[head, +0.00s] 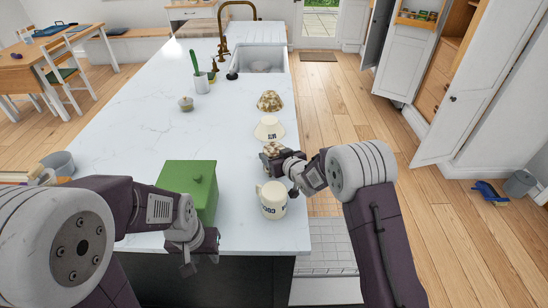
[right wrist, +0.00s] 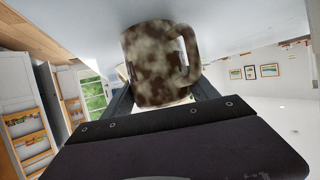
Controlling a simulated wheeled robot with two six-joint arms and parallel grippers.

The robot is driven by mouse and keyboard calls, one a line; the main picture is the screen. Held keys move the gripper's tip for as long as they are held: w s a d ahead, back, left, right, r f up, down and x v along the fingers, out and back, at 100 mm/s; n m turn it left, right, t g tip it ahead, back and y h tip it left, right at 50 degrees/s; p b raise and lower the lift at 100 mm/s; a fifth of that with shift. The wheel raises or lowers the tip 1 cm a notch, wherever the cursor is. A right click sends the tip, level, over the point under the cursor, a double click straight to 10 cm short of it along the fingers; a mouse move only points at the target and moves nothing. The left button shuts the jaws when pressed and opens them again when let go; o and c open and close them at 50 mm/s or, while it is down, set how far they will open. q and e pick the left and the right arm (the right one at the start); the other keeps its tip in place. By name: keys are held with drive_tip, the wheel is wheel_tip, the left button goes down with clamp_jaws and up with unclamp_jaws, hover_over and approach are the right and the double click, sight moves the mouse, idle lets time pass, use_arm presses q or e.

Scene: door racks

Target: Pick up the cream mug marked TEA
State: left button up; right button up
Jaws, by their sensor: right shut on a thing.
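Two cream mugs with dark lettering stand on the counter in the head view. The near cream mug (head: 273,203) has its handle to the left; its lettering is hard to read and does not clearly say TEA. The far cream mug (head: 269,126) is partly hidden by my right gripper, and its small lettering is unclear. My right gripper (head: 276,154) is shut on a mottled brown mug (head: 272,149), between the two cream mugs. The mottled mug fills the middle of the right wrist view (right wrist: 155,65), handle to the right. My left gripper (head: 195,255) is low at the counter's front edge, touching no mug.
A patterned brown item (head: 269,100) stands behind the far mug. The white counter (head: 130,120) is clear at left centre.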

drive_tip(key=shift+r, duration=0.15)
drive_tip(key=shift+r, duration=0.3)
drive_tip(key=r, duration=0.2)
drive_tip(key=d+r, duration=0.1)
drive_tip(key=r, duration=0.1)
drive_tip(key=shift+w+d+r, duration=0.1)
drive_tip(key=shift+w+d, duration=0.05)
drive_tip(key=w+d+r+p, duration=0.1)
drive_tip(key=d+r+p, duration=0.1)
drive_tip(key=d+r, duration=0.4)
drive_tip(key=d, duration=0.4)
drive_tip(key=shift+w+p, duration=0.3)
drive_tip(key=shift+w, duration=0.1)
